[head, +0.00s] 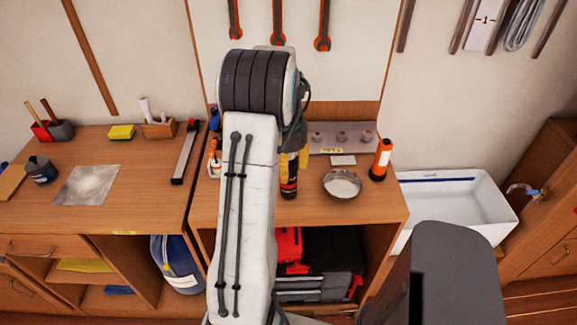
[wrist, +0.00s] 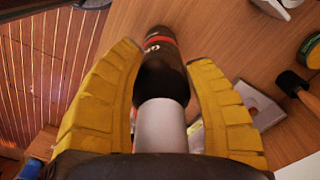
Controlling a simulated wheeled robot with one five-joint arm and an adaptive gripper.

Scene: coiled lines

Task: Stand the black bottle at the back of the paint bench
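The black bottle (head: 289,187) has a red band and is upright over the middle of the paint bench (head: 232,205), to the left of a metal bowl. Whether its base touches the bench top is hard to tell. In the wrist view, the bottle (wrist: 160,75) has a grey neck or cap pointing toward the camera. My gripper (wrist: 164,58) has yellow ribbed fingers, one along each side of the bottle, and appears shut on it. In the head view my arm hides much of the gripper and the bottle's upper part.
A metal bowl (head: 342,184) and an orange bottle (head: 381,160) stand to the right. A grey rack with several holders (head: 343,138) lies along the back, with a pale card (head: 343,160) in front. A white sink (head: 455,205) is beyond the right edge.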

